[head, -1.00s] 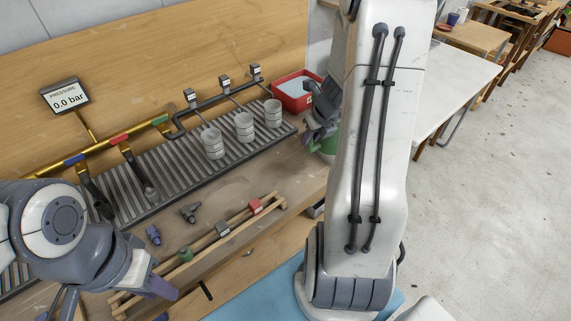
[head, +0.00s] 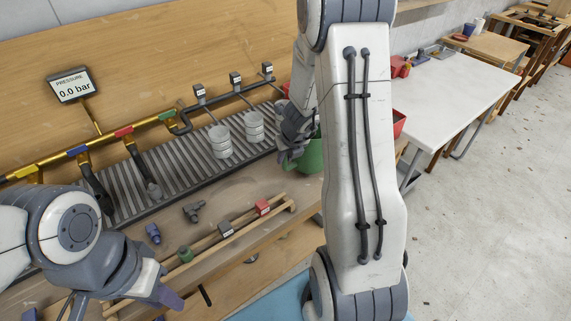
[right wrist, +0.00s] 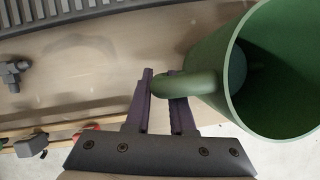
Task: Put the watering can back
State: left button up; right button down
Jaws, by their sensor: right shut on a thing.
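The green watering can (head: 313,157) is at the right end of the workbench in the head view, mostly hidden behind my right arm. In the right wrist view its open green body (right wrist: 275,75) fills the right side, and its curved handle (right wrist: 200,84) reaches between the fingers. My right gripper (right wrist: 162,90) is shut on that handle. In the head view this gripper (head: 288,158) is partly covered by the arm. My left gripper (head: 125,300) is low at the left, over the front of the bench, with a purple fingertip showing. Its opening is unclear.
Two grey cups (head: 220,141) stand on the ribbed drain tray (head: 180,160) under labelled taps. A wooden rack (head: 235,233) with small fittings lies in front. A pressure display (head: 72,84) reads 0.0 bar. A white table (head: 455,95) with a red item (head: 400,67) stands at right.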

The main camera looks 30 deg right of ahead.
pick_arm(q)
jog(key=shift+f, duration=0.25)
pick_arm(e)
jog(key=shift+f, duration=0.2)
jog(key=shift+f, duration=0.2)
jog(key=c, duration=0.8)
grip_release()
pick_arm(q)
jog(key=shift+f, duration=0.15)
pick_arm(e)
jog(key=shift+o, duration=0.2)
